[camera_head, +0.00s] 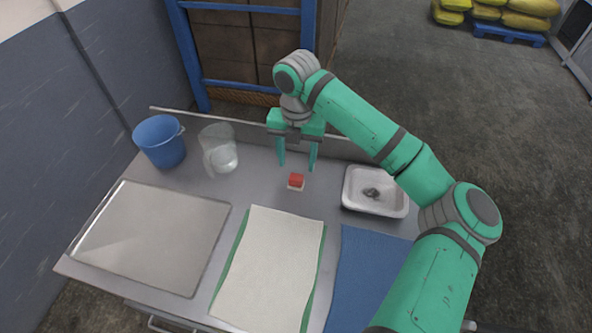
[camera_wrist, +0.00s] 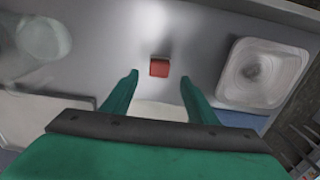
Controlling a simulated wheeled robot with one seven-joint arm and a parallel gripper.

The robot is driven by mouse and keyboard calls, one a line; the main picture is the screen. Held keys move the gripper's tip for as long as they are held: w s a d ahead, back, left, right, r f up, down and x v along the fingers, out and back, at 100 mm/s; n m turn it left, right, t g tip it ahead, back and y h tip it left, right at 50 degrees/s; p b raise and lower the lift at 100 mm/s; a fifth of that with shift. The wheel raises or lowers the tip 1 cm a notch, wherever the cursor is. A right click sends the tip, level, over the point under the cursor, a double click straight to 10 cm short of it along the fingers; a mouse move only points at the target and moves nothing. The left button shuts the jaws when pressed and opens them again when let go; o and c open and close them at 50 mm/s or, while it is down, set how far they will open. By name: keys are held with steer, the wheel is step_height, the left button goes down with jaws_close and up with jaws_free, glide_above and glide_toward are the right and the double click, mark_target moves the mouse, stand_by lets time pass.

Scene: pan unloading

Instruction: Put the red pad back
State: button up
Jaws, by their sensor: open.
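The red pad (camera_head: 296,180) is a small red block with a pale lower layer, lying on the grey metal table toward the back middle. In the wrist view the red pad (camera_wrist: 159,68) shows between and beyond the two fingertips. My gripper (camera_head: 298,168) is open and empty, pointing down just above and behind the pad in the head view. Its green fingers (camera_wrist: 158,78) stand apart on either side in the wrist view, not touching the pad.
A white tray (camera_head: 348,200) with a dark grey item (camera_head: 371,193) stands right of the pad. A clear jug (camera_head: 222,152) and blue bucket (camera_head: 160,142) stand left. A metal plate (camera_head: 150,235), a white cloth over green (camera_head: 270,265) and a blue mat (camera_head: 365,275) lie in front.

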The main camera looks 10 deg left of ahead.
mark_target(296, 177)
steer(key=shift+r, duration=2.2)
steer(key=shift+s, duration=0.1)
